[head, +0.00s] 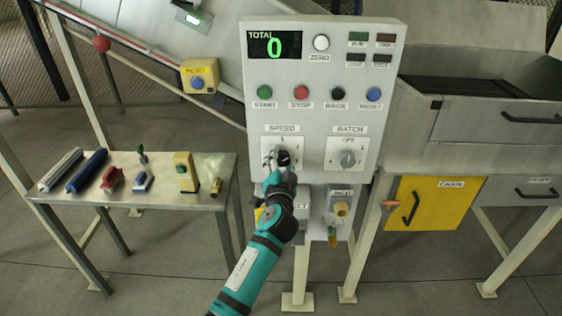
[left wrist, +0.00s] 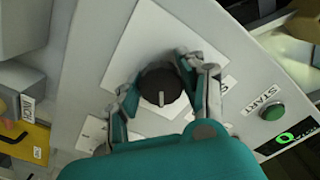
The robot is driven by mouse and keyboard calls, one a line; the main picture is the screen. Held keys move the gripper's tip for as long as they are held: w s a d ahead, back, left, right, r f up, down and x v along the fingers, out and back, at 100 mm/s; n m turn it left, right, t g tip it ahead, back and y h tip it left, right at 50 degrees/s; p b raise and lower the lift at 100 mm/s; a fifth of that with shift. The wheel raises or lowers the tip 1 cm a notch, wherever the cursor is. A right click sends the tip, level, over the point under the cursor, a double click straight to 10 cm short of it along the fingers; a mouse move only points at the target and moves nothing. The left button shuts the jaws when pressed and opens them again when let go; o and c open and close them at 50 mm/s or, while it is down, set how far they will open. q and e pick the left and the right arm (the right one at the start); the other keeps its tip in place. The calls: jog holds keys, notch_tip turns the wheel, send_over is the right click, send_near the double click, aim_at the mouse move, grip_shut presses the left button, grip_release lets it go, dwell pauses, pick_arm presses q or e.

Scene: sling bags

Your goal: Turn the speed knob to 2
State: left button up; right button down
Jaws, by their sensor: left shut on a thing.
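The grey control panel (head: 310,165) carries a white plate (head: 267,146) labelled SPEED with a "1" visible at its top. My left gripper (head: 276,158) reaches up to this plate and covers most of the knob in the head view. In the left wrist view, the speed knob (left wrist: 160,84) is round and dark with a pale pointer line. The fingers of my left gripper (left wrist: 160,92) are on both sides of it, shut on it. Most scale marks on the plate are hidden. My right gripper is not in view.
The batch knob (head: 348,158) is just right of the speed plate. Start, stop, back and reset buttons sit above, with a display (head: 274,46) reading TOTAL 0. A metal table (head: 150,195) with parts stands at left. A yellow drawer (head: 430,203) is at right.

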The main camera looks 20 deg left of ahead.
pick_arm(q)
jog(key=shift+r+m, duration=0.1)
jog(key=shift+m, duration=0.4)
jog(key=o, duration=1.2)
jog(key=v, duration=1.2)
